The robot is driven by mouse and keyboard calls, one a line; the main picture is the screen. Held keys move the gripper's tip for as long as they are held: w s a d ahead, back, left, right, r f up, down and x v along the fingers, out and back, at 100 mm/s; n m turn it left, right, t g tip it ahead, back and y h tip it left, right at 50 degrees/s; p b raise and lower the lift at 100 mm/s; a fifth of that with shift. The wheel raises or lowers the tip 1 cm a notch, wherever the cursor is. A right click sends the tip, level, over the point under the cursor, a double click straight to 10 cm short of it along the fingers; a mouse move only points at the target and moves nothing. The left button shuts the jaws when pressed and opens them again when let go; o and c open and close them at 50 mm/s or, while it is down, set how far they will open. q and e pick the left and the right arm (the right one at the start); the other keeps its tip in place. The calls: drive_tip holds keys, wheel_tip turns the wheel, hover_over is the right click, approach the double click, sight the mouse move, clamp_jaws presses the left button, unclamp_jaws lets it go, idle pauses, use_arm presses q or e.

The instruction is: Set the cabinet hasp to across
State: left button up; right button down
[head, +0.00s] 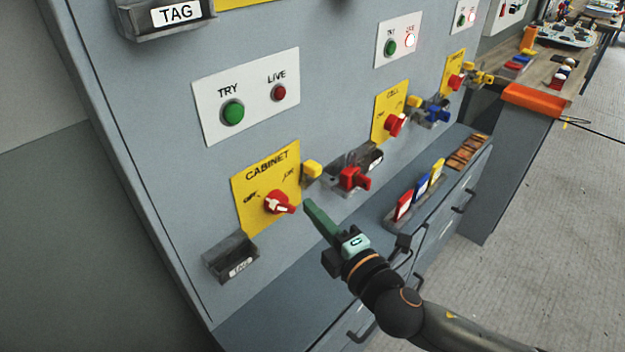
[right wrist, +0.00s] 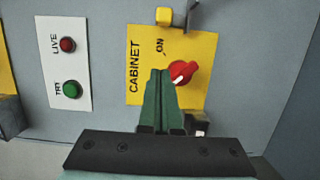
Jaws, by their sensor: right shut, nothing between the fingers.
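The yellow CABINET plate (head: 250,218) carries a red knob (head: 280,202) with a white mark. A yellow tab (head: 312,169), which looks like the hasp, sits at the plate's right edge; in the right wrist view it (right wrist: 163,16) is beyond the plate's top edge. My right gripper (head: 309,204) has green fingers, shut and empty, just right of the knob and below the tab in the head view. In the right wrist view its fingertips (right wrist: 160,72) overlap the plate beside the knob (right wrist: 182,71). I cannot tell whether they touch anything. My left gripper is not in view.
A red lock-like piece (head: 354,179) sits in a grey holder right of the tab. A TRY/LIVE panel (head: 246,97) is above. Similar switch plates (head: 385,110) run along the wall. A ledge holds coloured tags (head: 404,205).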

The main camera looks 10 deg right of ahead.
sight(331, 184)
drive_tip(key=w, duration=0.4)
drive_tip(key=w+p, duration=0.1)
drive_tip(key=w, duration=0.2)
drive_tip(key=shift+w+d, duration=0.1)
drive_tip(key=shift+d, duration=0.15)
drive_tip(key=shift+w+d, duration=0.3)
drive_tip(key=shift+d, duration=0.15)
drive_tip(key=w+d, duration=0.2)
drive_tip(key=d, duration=0.1)
drive_tip(key=w+d, duration=0.1)
drive_tip(key=shift+d, duration=0.35)
